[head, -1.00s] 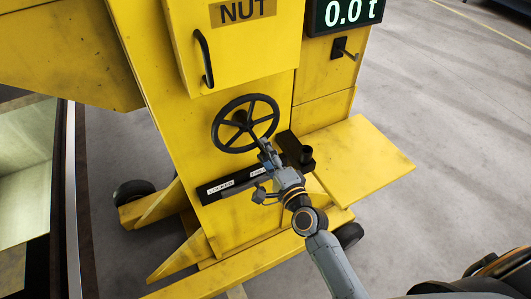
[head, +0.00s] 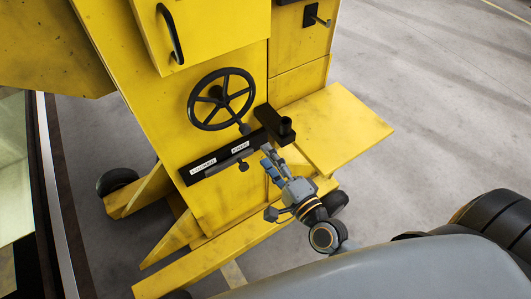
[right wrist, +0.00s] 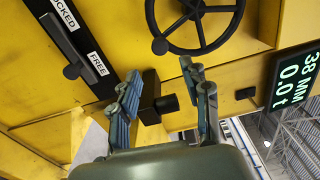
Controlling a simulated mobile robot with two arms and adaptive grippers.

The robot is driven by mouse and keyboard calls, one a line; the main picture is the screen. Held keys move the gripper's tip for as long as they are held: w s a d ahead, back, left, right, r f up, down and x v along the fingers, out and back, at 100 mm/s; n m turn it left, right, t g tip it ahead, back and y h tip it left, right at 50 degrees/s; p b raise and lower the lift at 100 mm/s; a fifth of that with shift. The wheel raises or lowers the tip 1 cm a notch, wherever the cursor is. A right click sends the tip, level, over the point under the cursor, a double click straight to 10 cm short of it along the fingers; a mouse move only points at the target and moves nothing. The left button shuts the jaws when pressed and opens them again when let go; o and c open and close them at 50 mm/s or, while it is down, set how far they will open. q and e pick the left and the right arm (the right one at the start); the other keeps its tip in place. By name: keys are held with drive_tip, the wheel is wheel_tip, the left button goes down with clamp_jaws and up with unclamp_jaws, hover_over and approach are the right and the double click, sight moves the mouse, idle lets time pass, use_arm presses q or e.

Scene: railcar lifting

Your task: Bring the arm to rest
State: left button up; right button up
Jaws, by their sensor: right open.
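My right gripper (head: 268,160) is open and empty in the head view, below and right of the lever. In the right wrist view its fingers (right wrist: 162,82) are spread with nothing between the pads; a black cup-like bracket (right wrist: 158,98) shows behind them. The lever has a black knob (head: 243,166) and sits at the FREE end of a black plate (head: 192,178) marked LOCKED and FREE. The knob also shows in the right wrist view (right wrist: 72,72), apart from the fingers. The black handwheel (head: 222,99) is above, clear of the gripper. My left gripper is not in view.
The yellow machine (head: 150,95) has a side shelf (head: 345,128) right of my gripper and a low foot beam (head: 190,270) on wheels below. A display (right wrist: 297,78) reads 38 MM and 0.0 t. Grey floor (head: 430,120) to the right is open.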

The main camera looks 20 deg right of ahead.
idle(0.4)
drive_tip(key=s+d+f+n+g, duration=0.1)
drive_tip(key=s+f+n+g, duration=0.2)
drive_tip(key=f, duration=0.8)
drive_tip(key=s+f+n+g+h, duration=0.1)
drive_tip(key=s+f+n+g, duration=0.25)
drive_tip(key=f, duration=0.85)
drive_tip(key=s+d+f+n+g, duration=0.1)
drive_tip(key=s+f+n+g, duration=0.2)
drive_tip(key=f, duration=0.8)
drive_tip(key=s+d+f+n+g+h, duration=0.1)
drive_tip(key=s+d+f+n+g, duration=0.1)
drive_tip(key=s+f, duration=0.6)
drive_tip(key=s+d+f+n+g+h, duration=0.1)
drive_tip(key=s+d+f+n+g, duration=0.2)
drive_tip(key=s, duration=1.4)
wheel_tip(320, 180, down, 6)
drive_tip(key=n+g, duration=0.2)
drive_tip(key=n, duration=0.2)
drive_tip(key=shift+d+r, duration=0.1)
drive_tip(key=shift+r, duration=0.05)
